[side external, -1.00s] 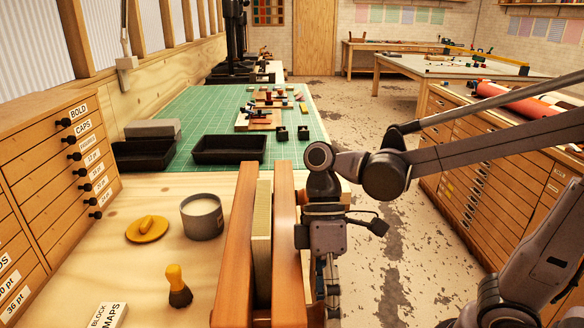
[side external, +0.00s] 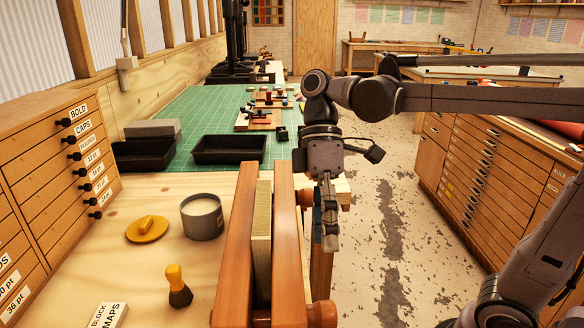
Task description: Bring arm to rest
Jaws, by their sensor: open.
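My gripper (side external: 329,240) hangs pointing down at the end of my arm, just right of the wooden press with upright planks. It is open and holds nothing that I can see. Its fingers are seen nearly edge-on, so the gap between them hardly shows. Foil rolls on the green mat (side external: 205,110) are small and hard to tell apart from the other pieces. My arm reaches in from the right edge at about the height of the far benches.
The wooden press (side external: 283,235) stands close left of my gripper. Two black trays (side external: 229,149) sit on the mat. A grey pot (side external: 202,217), yellow lid (side external: 147,229) and brush (side external: 177,285) lie nearer. Drawer cabinets flank both sides. The floor (side external: 390,230) to the right is clear.

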